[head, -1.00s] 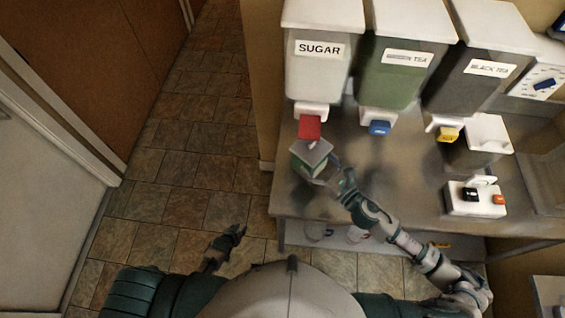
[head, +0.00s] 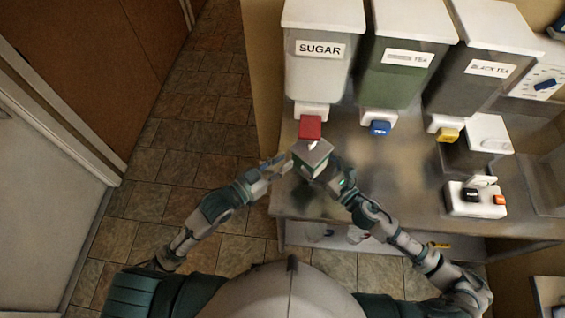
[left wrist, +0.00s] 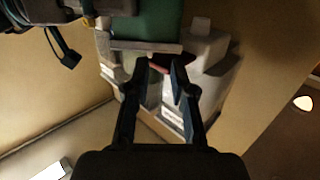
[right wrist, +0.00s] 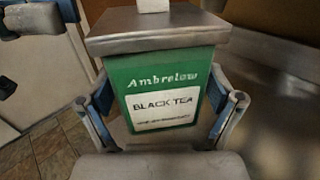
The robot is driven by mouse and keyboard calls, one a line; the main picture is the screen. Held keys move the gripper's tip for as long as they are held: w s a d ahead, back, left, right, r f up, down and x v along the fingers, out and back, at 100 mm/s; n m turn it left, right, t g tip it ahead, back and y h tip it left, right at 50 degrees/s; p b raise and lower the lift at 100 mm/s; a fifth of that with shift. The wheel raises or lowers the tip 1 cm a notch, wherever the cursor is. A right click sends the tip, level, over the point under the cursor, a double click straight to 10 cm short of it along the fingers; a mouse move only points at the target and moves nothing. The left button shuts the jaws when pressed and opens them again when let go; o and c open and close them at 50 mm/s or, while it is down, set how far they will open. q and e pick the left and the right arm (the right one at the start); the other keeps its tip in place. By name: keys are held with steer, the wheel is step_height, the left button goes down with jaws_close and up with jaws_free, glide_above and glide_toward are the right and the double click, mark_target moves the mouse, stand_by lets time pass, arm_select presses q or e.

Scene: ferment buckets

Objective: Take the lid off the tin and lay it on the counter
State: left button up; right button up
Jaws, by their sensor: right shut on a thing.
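The green tin (head: 306,168) is held upright near the counter's left front edge, below the red tap. It reads "Ambrelow BLACK TEA" in the right wrist view (right wrist: 160,82). Its flat grey lid (head: 313,152) is on; a white knob (right wrist: 153,5) shows on top. My right gripper (right wrist: 165,105) is shut on the tin's body, one finger on each side. My left gripper (head: 278,165) is open and empty, just left of the tin. In the left wrist view its fingers (left wrist: 160,66) are spread close to the lid's edge (left wrist: 146,47); I cannot tell if they touch it.
The sugar bin (head: 318,75) with its red tap (head: 310,127) is right behind the tin. Two more bins have a blue tap (head: 380,128) and a yellow tap (head: 448,134). The steel counter (head: 400,165) is bare right of the tin. A white box (head: 476,205) stands farther right.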

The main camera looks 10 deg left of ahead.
mark_target(311, 147)
arm_select(q)
steer(key=shift+h, duration=0.4)
steer(key=x, duration=0.3)
steer(key=r+x, duration=0.1)
steer(key=x, duration=0.3)
steer(key=s+d+x, duration=0.1)
steer(key=x, duration=0.3)
steer(key=shift+w+d+r, duration=0.15)
steer(key=shift+d+r, duration=0.1)
steer(key=shift+r, duration=0.1)
steer(key=shift+a, duration=0.1)
jaws_close()
steer(key=shift+r, duration=0.1)
